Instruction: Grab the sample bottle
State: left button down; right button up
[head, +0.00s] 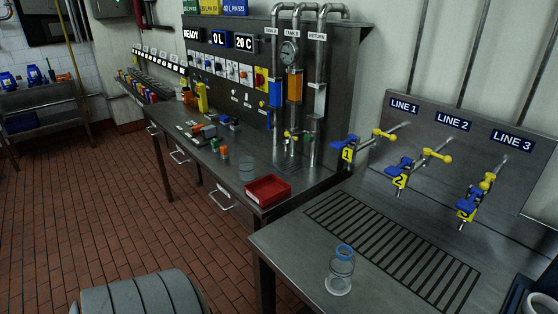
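The sample bottle (341,274) is a clear bottle with a blue ring at its top. It stands upright on the near metal table (290,255), close to the front edge of the slatted drain grate (385,245). Nothing is holding it. Neither of my grippers shows in the head view.
Three taps with blue and yellow handles, numbered 1 (347,152), 2 (399,176) and 3 (470,205), stick out behind the grate. The table left of the bottle is clear.

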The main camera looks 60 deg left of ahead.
aim_at(342, 265)
jog(key=u, duration=1.2)
jog(key=j+z, duration=0.3)
jog(key=j, duration=0.35)
